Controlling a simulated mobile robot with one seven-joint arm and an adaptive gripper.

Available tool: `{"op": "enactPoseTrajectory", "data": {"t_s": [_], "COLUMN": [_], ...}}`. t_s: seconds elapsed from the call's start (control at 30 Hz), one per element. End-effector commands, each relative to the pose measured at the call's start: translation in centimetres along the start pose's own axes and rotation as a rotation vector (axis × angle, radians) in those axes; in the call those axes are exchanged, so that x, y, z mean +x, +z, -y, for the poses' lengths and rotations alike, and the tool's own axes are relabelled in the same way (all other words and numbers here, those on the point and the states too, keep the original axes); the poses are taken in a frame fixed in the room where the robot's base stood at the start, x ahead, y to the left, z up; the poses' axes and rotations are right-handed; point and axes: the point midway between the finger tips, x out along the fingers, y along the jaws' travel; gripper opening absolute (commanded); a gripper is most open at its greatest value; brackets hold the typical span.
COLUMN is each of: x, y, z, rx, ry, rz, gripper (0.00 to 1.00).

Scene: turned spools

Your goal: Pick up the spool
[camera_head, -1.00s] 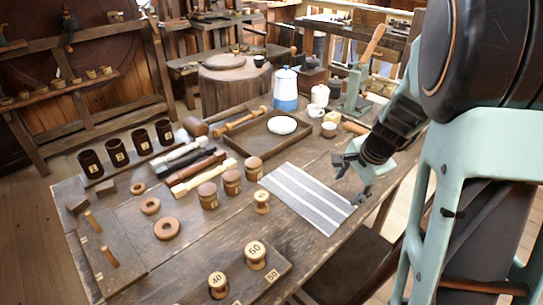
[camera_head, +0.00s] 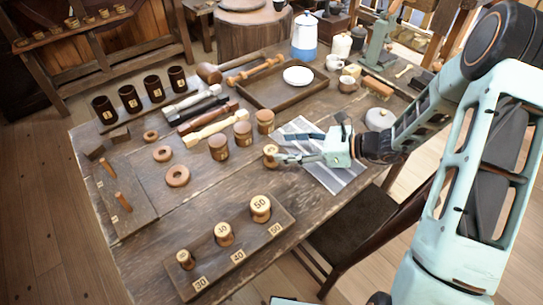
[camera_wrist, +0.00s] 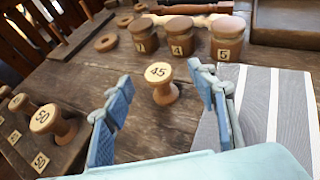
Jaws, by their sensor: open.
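A small turned wooden spool marked 45 (camera_wrist: 160,84) stands upright on the bare table; in the head view this spool (camera_head: 270,156) is at the left edge of the striped mat. My gripper (camera_head: 286,147) is low over the mat, pointing left at the spool. In the wrist view my gripper (camera_wrist: 160,78) is open, with one blue finger on each side of the spool's place and the spool between or just beyond the tips. I cannot tell how far it sits between them. I see no finger touching it.
A rack (camera_head: 199,265) holds several spools marked 30, 40 and 50 at the front. Lidded wooden jars (camera_head: 219,147) stand close behind the spool. Wooden rings (camera_head: 177,176) lie farther left. A tray with a white dish (camera_head: 298,76) is behind. Bare table lies left of the spool.

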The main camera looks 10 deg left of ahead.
Motion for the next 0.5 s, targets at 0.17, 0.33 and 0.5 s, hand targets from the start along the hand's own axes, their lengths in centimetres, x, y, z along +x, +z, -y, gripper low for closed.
{"op": "enactPoseTrajectory", "data": {"t_s": [0.17,0.33,0.5], "x": [1.3,3.8,5.7], "y": [-0.2,-0.8,-0.8], "z": [-0.1,-0.6,-0.5], "rx": [0.001,0.001,-0.001], "ry": [0.001,0.004,0.001], "rz": [-0.002,-0.003,-0.003], "gripper": [0.52,0.52,0.52]}}
